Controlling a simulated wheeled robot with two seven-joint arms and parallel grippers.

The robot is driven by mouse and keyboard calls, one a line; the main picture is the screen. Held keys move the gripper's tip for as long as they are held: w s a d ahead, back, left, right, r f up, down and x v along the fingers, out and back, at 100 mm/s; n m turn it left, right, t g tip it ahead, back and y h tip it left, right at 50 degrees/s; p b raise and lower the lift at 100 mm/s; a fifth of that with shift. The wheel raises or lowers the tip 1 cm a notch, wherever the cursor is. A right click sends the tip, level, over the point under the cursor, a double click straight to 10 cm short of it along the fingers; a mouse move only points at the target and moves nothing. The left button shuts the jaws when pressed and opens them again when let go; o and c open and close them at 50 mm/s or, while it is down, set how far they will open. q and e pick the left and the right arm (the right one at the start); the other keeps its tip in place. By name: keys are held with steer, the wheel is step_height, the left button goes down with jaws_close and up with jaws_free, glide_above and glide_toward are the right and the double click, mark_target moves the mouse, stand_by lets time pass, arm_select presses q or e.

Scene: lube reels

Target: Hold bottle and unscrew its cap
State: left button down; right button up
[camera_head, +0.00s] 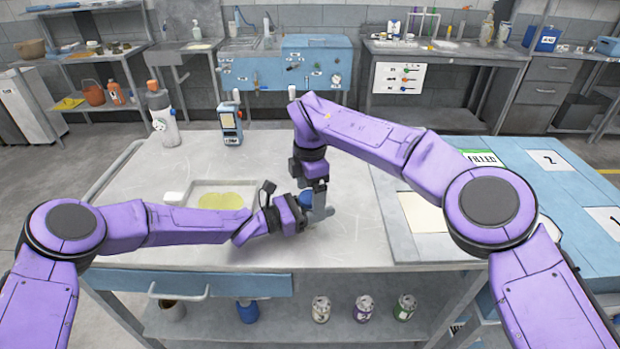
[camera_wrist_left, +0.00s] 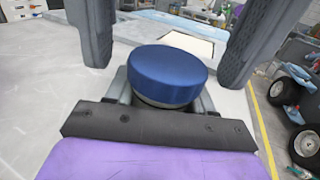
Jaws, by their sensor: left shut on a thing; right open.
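A bottle with a round blue cap (camera_wrist_left: 167,72) is held in my left gripper (camera_head: 316,214). The cap faces up in the left wrist view, with a narrow greyish rim of the bottle (camera_wrist_left: 163,103) just below it. The rest of the bottle is hidden. The cap also shows in the head view as a small blue patch (camera_head: 305,198). My right gripper (camera_head: 317,190) points down over the cap. Its two dark fingers stand apart on either side of the cap in the left wrist view, with visible gaps, so it is open.
A shallow tray (camera_head: 190,186) with a yellow patch lies left of the grippers. A white bottle (camera_head: 162,115) and a blue device (camera_head: 230,124) stand at the table's back left. A blue table (camera_head: 570,195) with labelled areas adjoins on the right. The front worktop is clear.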

steer(key=shift+f, duration=0.1)
steer(key=c, duration=1.1)
steer(key=n, duration=0.3)
steer(key=o, duration=1.2)
steer(key=shift+c, duration=0.2)
